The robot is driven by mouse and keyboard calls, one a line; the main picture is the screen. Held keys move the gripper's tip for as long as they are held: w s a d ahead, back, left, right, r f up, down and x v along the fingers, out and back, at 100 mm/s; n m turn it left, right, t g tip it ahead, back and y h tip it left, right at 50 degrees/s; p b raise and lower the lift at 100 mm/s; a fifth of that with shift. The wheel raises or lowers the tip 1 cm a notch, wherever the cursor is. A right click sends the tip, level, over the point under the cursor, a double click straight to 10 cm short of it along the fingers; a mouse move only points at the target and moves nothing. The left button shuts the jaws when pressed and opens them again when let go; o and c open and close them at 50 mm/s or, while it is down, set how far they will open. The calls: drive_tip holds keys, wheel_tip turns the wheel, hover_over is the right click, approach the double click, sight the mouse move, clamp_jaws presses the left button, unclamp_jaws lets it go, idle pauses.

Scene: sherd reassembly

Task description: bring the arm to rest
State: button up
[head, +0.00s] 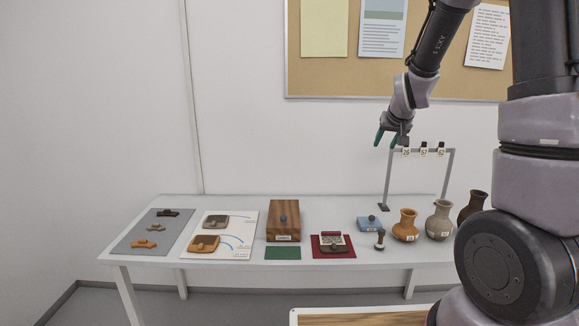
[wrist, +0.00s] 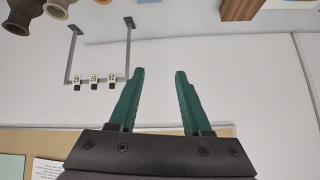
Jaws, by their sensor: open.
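My gripper (head: 393,137) is raised above the right part of the table, in front of the wall. In the wrist view its two green fingers (wrist: 156,88) stand apart with nothing between them, so it is open and empty. In the head view it hangs just left of and above the top of a grey metal frame (head: 450,172). It appears apart from the frame and from everything on the table (head: 350,211).
Tags 26, 57 and 62 (head: 424,150) hang on the frame. Several pots (head: 405,226) stand at the table's right. A wooden box (head: 284,219), a red mat (head: 350,252), a white board (head: 241,250) and a grey mat (head: 133,238) with sherds lie further left. The air left of the gripper is clear.

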drive_tip(key=s+a+r+y, duration=0.1)
drive_tip(key=s+r, duration=0.4)
drive_tip(key=s, duration=0.4)
drive_tip(key=s+a+r+m+g, duration=0.1)
drive_tip(key=s+r, duration=0.3)
drive_tip(key=s, duration=0.6)
drive_tip(key=s+a+r+m+y, duration=0.1)
drive_tip(key=s+r, duration=0.4)
drive_tip(key=s, duration=0.5)
drive_tip(key=shift+s+a+r+y, duration=0.25)
drive_tip(key=shift+a+r+y, duration=0.05)
drive_tip(key=shift+a, duration=0.5)
